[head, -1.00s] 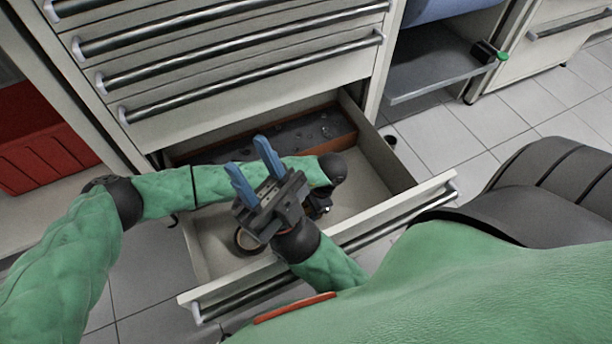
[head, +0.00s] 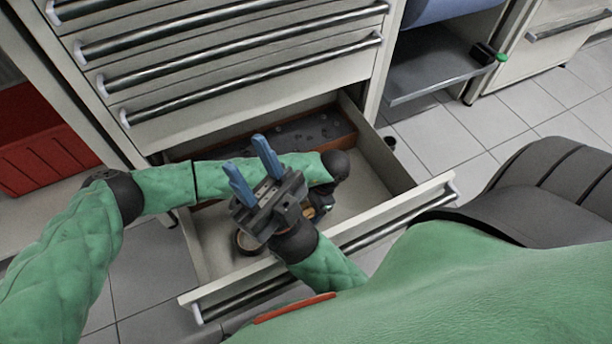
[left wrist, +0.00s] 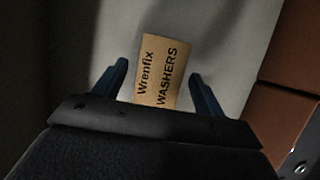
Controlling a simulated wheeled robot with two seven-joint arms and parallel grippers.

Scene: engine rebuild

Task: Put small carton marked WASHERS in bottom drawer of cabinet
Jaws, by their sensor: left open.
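The small tan carton marked WASHERS (left wrist: 156,72) shows in the left wrist view, on the pale floor of the open bottom drawer (head: 375,190). My left gripper (left wrist: 160,76) is open, with one blue finger on each side of the carton and a gap visible beside it. In the head view my left gripper (head: 322,203) is low in the drawer and mostly hidden behind my right gripper (head: 253,166).
Closed drawers of the cabinet (head: 250,105) rise behind. A red bin (head: 35,145) stands left. A grey shelf (head: 435,75) is right.

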